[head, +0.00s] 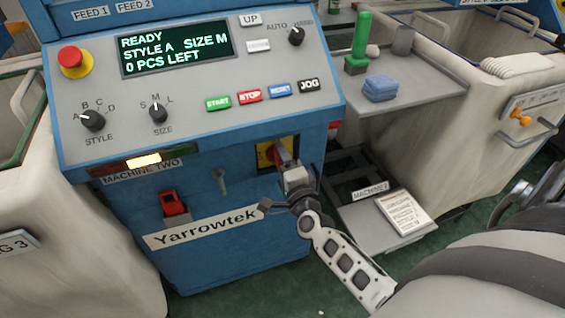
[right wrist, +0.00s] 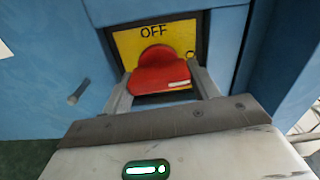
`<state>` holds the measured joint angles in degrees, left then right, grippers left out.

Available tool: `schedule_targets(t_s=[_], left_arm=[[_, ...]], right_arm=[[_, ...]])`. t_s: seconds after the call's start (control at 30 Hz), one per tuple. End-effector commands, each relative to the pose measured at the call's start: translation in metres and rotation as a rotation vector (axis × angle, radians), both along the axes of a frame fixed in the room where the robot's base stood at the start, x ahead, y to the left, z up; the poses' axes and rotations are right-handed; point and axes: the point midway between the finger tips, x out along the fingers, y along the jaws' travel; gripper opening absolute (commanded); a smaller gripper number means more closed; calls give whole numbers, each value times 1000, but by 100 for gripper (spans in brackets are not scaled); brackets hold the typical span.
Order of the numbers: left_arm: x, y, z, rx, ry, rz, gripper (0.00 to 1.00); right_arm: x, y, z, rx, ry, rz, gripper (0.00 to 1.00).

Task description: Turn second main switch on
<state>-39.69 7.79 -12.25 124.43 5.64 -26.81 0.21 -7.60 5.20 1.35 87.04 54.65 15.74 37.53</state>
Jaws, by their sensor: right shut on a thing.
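The main switch of machine two has a red handle (right wrist: 160,70) on a yellow plate (right wrist: 128,44) marked OFF at its top. In the head view the red handle (head: 281,153) and the yellow plate (head: 264,156) show at the right of the blue front panel, partly hidden by my gripper. My right gripper (head: 290,168) is shut on the red handle, one finger on each side. A white mark on the handle lies at its lower right in the right wrist view. My left gripper is not in view.
The machine's display (head: 175,47) reads READY, and an amber lamp (head: 144,161) is lit. A red emergency button (head: 71,58) and a red latch (head: 173,202) are on the same machine. A grey shelf (head: 425,88) holds a green-handled tool (head: 360,45) and blue cloth (head: 380,88).

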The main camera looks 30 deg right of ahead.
Motion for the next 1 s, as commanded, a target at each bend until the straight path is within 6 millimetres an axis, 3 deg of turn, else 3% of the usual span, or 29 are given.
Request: schedule_targets(t_s=[0.73, 0.77, 0.8, 1.0], left_arm=[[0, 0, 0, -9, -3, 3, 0], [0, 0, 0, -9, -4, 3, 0], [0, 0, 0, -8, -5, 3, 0], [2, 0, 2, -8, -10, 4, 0]], right_arm=[[0, 0, 0, 94, -22, -1, 37], [0, 0, 0, 94, -22, -1, 63], [0, 0, 0, 94, -22, -1, 69], [0, 0, 0, 90, -22, -1, 69]])
